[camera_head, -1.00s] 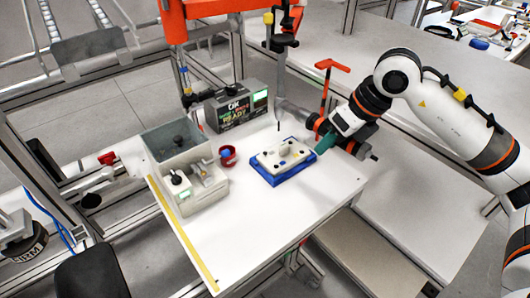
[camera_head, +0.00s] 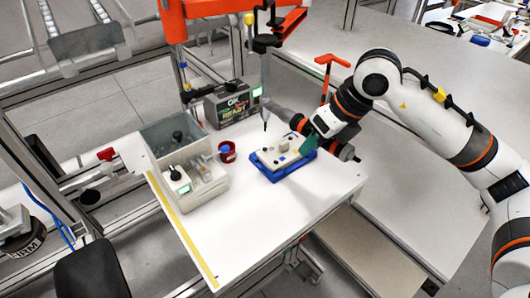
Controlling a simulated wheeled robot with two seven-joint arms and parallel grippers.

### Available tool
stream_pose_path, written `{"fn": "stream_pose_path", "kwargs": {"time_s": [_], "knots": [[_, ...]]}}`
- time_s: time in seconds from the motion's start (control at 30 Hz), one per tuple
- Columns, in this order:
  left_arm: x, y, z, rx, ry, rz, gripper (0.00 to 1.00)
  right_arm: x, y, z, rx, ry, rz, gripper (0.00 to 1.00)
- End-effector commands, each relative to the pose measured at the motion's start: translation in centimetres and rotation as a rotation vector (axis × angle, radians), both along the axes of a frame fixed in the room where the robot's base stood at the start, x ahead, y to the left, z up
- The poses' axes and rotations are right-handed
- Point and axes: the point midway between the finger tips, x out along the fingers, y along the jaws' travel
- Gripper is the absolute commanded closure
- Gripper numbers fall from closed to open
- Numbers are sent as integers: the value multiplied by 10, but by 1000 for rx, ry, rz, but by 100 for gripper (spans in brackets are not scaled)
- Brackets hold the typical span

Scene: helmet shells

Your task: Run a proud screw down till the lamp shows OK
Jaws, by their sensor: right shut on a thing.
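The white workpiece plate (camera_head: 271,159) lies in a blue tray (camera_head: 285,175) on the white table, with several small dark and pale spots on top. I cannot make out which screw is proud. A driver (camera_head: 265,95) hangs upright from the rig, its thin tip over the plate's back-left part; I cannot tell if it touches. My right gripper (camera_head: 308,132), with green and dark parts, is shut at the grey body beside the driver, at the plate's right; its fingertips are partly hidden.
A red cup (camera_head: 227,152) sits between. A red T-handle (camera_head: 330,63) stands behind my right arm. The table's front is clear.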

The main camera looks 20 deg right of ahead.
Motion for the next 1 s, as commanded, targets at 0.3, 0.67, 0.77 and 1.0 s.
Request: {"fn": "stream_pose_path", "kwargs": {"time_s": [0.3, 0.67, 0.77, 1.0], "knots": [[0, 0, -12, 0, 0, 0, 64, 0, 0, -14, -1, 2, 0, 100], [0, 0, -31, 0, -1, 0, 64, -1, 0, -34, -1, 3, 1, 100], [0, 0, -36, 0, -1, 0, 64, -1, 1, -39, -1, 3, 1, 100], [1, -1, -36, 0, -1, 0, 64, -1, 1, -40, 0, 3, 0, 100]]}}
